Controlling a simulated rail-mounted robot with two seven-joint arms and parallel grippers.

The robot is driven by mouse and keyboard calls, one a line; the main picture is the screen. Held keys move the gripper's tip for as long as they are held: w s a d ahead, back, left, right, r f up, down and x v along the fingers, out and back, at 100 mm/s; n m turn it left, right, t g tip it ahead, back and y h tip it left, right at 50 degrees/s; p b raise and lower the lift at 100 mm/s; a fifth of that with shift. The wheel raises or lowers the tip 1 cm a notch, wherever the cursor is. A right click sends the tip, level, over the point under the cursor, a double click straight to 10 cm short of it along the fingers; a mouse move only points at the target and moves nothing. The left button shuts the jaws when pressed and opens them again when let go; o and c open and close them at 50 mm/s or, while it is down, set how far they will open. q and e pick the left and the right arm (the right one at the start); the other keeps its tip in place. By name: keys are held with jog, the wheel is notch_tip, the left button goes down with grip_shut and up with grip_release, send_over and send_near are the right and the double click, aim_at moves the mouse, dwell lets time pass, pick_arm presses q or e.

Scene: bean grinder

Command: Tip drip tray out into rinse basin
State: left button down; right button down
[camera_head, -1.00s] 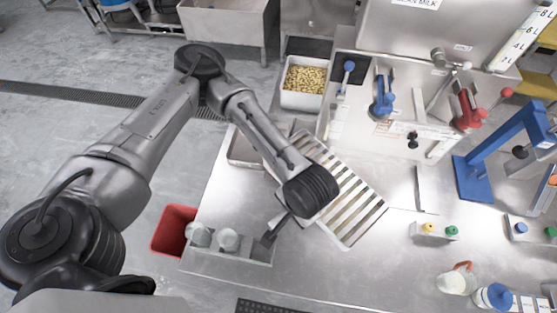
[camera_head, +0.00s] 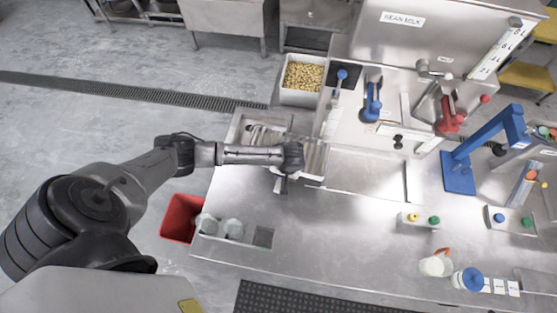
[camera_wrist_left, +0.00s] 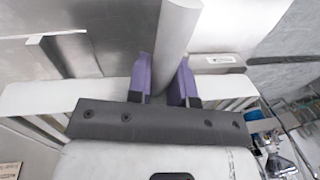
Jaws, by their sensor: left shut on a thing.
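The pale slatted drip tray (camera_head: 315,158) is up at the left of the machine, partly behind my left arm, and looks steeply tilted. My left gripper (camera_head: 283,184) is at its near side. In the left wrist view the purple fingers of my left gripper (camera_wrist_left: 163,85) are shut around a grey bar handle (camera_wrist_left: 178,38), with the white frame and slats of the tray (camera_wrist_left: 30,95) behind. The steel rinse basin (camera_head: 238,128) is at the counter's left edge, and the tray's far part overlaps it in view. Whether anything pours out cannot be seen. My right gripper is out of view.
A white bin of beans (camera_head: 302,78) stands behind the basin. A red bin (camera_head: 181,218) is off the counter's left edge, beside a holder with cups (camera_head: 222,228). Blue and red levers (camera_head: 447,115) stand on the machine. The middle counter is clear.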

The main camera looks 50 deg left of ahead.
pick_arm(q)
jog(key=shift+m, duration=0.4)
jog(key=a, duration=0.1)
jog(key=w+a, duration=0.1)
jog(key=w+a+f, duration=0.1)
jog(key=a, duration=0.1)
jog(key=shift+a, duration=0.1)
jog(key=shift+w+a+m, duration=0.3)
jog(key=shift+a+m, duration=0.1)
jog(key=shift+m, duration=0.1)
jog(key=shift+r+t+h, duration=0.4)
jog(key=shift+r, duration=0.3)
jog(key=shift+a+r+t+h+b, duration=0.1)
jog(key=shift+r+t+h+b, duration=0.3)
jog(key=shift+r+h, duration=0.65)
jog(key=shift+r, duration=0.15)
jog(key=shift+r+h+p, duration=0.1)
jog(key=shift+h+p, duration=0.15)
jog(key=shift+p, duration=0.2)
jog(key=shift+t+h, duration=0.3)
